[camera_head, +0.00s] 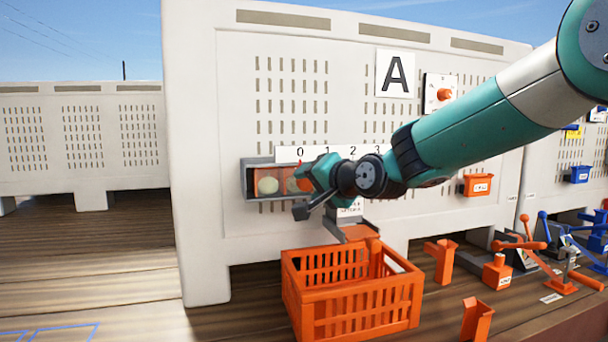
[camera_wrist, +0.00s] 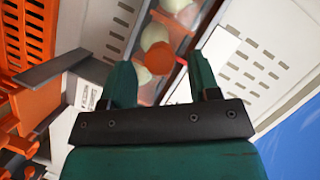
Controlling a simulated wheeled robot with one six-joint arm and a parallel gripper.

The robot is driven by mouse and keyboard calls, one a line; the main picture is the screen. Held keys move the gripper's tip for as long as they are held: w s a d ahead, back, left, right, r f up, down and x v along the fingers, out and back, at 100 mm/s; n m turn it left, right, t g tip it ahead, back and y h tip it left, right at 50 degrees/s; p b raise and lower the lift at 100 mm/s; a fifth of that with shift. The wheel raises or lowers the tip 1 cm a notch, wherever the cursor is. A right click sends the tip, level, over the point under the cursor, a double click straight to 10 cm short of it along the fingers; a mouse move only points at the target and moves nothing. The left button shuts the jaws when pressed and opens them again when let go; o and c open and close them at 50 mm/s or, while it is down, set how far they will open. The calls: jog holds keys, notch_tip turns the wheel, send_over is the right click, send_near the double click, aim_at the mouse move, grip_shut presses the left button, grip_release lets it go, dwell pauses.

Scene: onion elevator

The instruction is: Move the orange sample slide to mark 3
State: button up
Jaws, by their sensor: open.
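The orange sample slide (camera_head: 265,174) sits in a grey channel (camera_head: 249,192) on the white bin, below a strip numbered 0, 1, 2, 3 (camera_head: 338,153). A small red pointer stands under 0. Pale round onions show at the slide. My gripper (camera_head: 315,178) is at the slide's right part near 0, hiding some of the channel. In the wrist view my gripper (camera_wrist: 162,82) is open, its teal fingers apart on either side of the orange knob (camera_wrist: 159,59). I cannot tell whether either finger touches the knob. My arm covers the area near mark 3.
An orange crate (camera_head: 300,303) stands below the channel. Orange posts (camera_head: 441,262) and levers (camera_head: 520,246) stand to the right. An A sign (camera_head: 395,74) and a panel with an orange knob (camera_head: 444,95) are above. The deck at left is mostly clear.

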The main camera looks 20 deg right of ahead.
jog(key=shift+p+x, duration=0.4)
jog(key=shift+x, duration=1.15)
jog(key=shift+c, duration=0.2)
grip_shut()
jog(key=shift+a, duration=0.1)
